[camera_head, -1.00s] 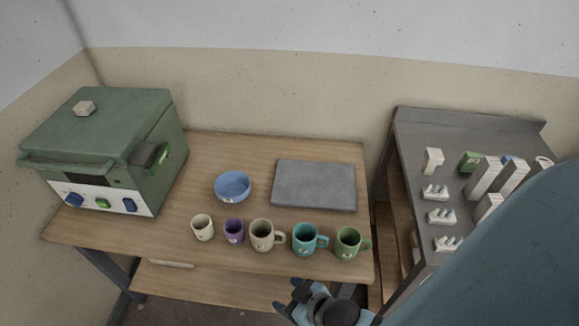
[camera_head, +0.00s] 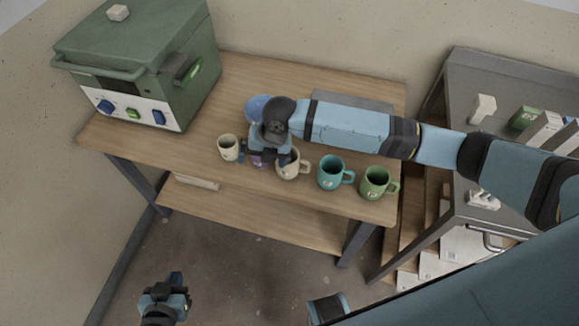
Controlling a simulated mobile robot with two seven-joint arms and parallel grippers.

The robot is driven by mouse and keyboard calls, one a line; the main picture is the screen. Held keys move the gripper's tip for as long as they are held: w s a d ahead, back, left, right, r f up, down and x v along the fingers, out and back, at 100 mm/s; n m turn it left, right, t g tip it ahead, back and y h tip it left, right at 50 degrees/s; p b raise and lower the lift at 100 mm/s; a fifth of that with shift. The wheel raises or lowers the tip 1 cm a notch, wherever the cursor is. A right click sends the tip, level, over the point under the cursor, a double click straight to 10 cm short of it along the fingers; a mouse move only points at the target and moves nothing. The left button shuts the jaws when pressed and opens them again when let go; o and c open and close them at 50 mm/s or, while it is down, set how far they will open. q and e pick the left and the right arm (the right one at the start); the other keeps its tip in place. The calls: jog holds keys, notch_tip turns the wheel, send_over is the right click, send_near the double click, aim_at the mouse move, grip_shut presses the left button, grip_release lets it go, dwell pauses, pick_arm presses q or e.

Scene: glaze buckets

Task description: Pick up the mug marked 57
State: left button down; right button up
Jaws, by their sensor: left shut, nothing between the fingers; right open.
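A row of mugs stands upright along the table's front: a small cream mug (camera_head: 229,148), a purple mug (camera_head: 259,161), a larger beige mug (camera_head: 291,164), a teal mug (camera_head: 334,173) and a green mug (camera_head: 378,183). Their marks are too small to read, so I cannot tell which is 57. My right gripper (camera_head: 266,157) is open over the purple mug, which is mostly hidden beneath it; I cannot tell whether they touch. My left gripper (camera_head: 175,284) is shut and empty, low in front of the table.
A blue bowl (camera_head: 257,106) and a grey slab (camera_head: 350,98) lie behind my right arm, partly hidden. A green kiln-like box (camera_head: 140,60) stands at the table's left. A grey side table (camera_head: 456,105) holds several blocks at right. Bare tabletop (camera_head: 208,115) shows left of the bowl.

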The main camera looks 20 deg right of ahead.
jog(key=w+d+r+n+g+h, duration=0.1)
jog(key=w+d+r+n+h, duration=0.3)
jog(key=d, duration=0.3)
jog(key=n, duration=0.1)
send_over(294, 165)
jog(key=w+a, duration=0.1)
jog(key=w, duration=0.2)
notch_tip(294, 165, down, 8)
jog(key=shift+y, duration=0.3)
jog(key=shift+d+f+p, duration=0.15)
jog(key=shift+f+p, duration=0.25)
jog(key=shift+f, duration=2.65)
jog(key=shift+c, duration=0.2)
jog(key=c, duration=1.1)
